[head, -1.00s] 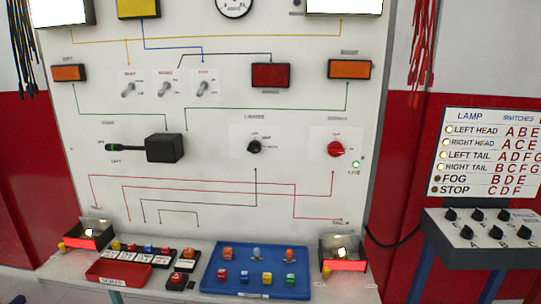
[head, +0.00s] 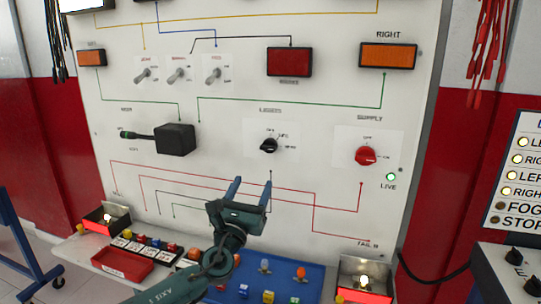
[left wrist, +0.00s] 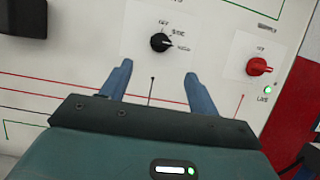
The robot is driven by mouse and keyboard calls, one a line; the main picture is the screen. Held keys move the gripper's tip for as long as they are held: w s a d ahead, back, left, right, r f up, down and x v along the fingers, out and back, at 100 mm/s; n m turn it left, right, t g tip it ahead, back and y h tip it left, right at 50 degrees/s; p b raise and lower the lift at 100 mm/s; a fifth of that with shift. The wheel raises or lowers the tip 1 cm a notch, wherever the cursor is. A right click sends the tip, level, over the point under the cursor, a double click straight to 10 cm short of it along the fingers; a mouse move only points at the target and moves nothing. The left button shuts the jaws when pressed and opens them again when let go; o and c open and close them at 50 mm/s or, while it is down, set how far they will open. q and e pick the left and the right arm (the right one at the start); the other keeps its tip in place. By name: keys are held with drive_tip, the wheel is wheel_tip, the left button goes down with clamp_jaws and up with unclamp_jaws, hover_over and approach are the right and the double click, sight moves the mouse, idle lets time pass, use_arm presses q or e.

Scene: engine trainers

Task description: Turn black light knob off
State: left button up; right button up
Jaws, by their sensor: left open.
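The black light knob (head: 269,146) sits on the white panel under the lights label, with small position marks above and to its right. It also shows in the left wrist view (left wrist: 160,42), its pointer toward the right-hand marks. My left gripper (head: 251,181) is open and empty, just below the knob in the head view. In the left wrist view its two blue fingers (left wrist: 155,75) stand apart, with the knob beyond and between them, not touched. My right gripper is not in view.
A red supply knob (head: 367,156) and a lit green live lamp (head: 391,177) are to the right. A black box with a lever (head: 174,139) is to the left. A blue tray (head: 315,280) and a lit lamp box (head: 365,281) are below.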

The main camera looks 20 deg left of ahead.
sight(267, 151)
use_arm(q)
drive_tip(key=x, duration=1.1)
drive_tip(key=shift+w+r, duration=0.1)
drive_tip(key=shift+w, duration=0.3)
drive_tip(key=shift+c, duration=0.4)
drive_tip(key=c, duration=0.9)
